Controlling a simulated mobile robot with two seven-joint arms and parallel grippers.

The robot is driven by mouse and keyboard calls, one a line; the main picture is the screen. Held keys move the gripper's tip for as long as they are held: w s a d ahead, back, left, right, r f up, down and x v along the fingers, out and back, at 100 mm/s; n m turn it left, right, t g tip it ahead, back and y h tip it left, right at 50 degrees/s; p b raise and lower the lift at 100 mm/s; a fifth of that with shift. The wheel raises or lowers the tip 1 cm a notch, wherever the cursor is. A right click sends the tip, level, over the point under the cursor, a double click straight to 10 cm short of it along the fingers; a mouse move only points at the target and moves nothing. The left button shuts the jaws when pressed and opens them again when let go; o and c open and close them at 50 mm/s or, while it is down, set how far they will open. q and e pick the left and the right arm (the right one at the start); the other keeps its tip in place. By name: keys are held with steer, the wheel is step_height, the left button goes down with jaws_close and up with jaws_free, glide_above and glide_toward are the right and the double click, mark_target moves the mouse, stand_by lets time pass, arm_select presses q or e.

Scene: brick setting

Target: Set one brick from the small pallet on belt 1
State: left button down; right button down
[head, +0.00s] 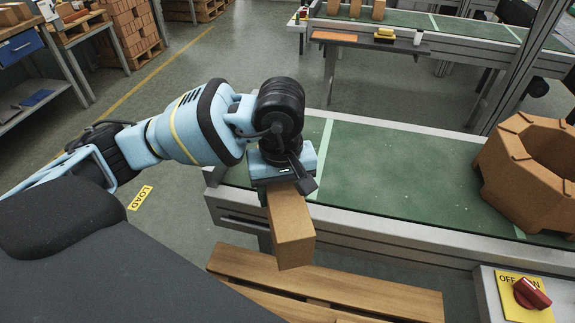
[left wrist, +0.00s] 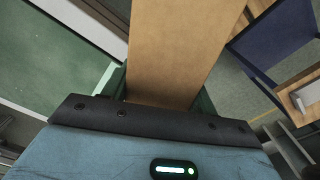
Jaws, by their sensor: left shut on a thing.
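My left gripper (head: 286,176) is shut on a tan brick (head: 291,228). It holds the brick at the near left end of the green conveyor belt (head: 400,166). The brick is tilted, its far end pointing down and toward me. It also fills the upper middle of the left wrist view (left wrist: 178,45). The wooden pallet (head: 330,283) lies low below the brick, and the part of it in view is mostly bare slats. My right gripper is out of view.
A large brown octagonal block ring (head: 530,170) sits on the belt's right part. A yellow panel with a red switch (head: 530,293) stands at the lower right. Another belt (head: 450,25) with bricks runs behind. The belt's middle is clear.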

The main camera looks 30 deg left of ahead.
arm_select(q)
steer(key=w+n, duration=0.1)
steer(key=n, duration=0.1)
steer(key=w+n, duration=0.1)
steer(key=n, duration=0.1)
steer(key=w+d+r+n, duration=0.1)
steer(key=n, duration=0.1)
steer(key=shift+b, duration=0.3)
steer(key=shift+w+d+r+n+b, duration=0.15)
steer(key=shift+w+n, duration=0.25)
steer(key=shift+n, duration=0.75)
steer(key=shift+w+d+r+n+b, duration=0.1)
steer(key=shift+w+d+r+n, duration=0.2)
steer(key=shift+n, duration=0.8)
steer(key=shift+w+d+n+b, duration=0.1)
steer(key=shift+w+n, duration=0.35)
steer(key=shift+n, duration=0.7)
steer(key=w+a+f, duration=0.1)
steer(key=w+a, duration=0.9)
steer(key=w, duration=0.1)
steer(key=shift+w+f, duration=0.2)
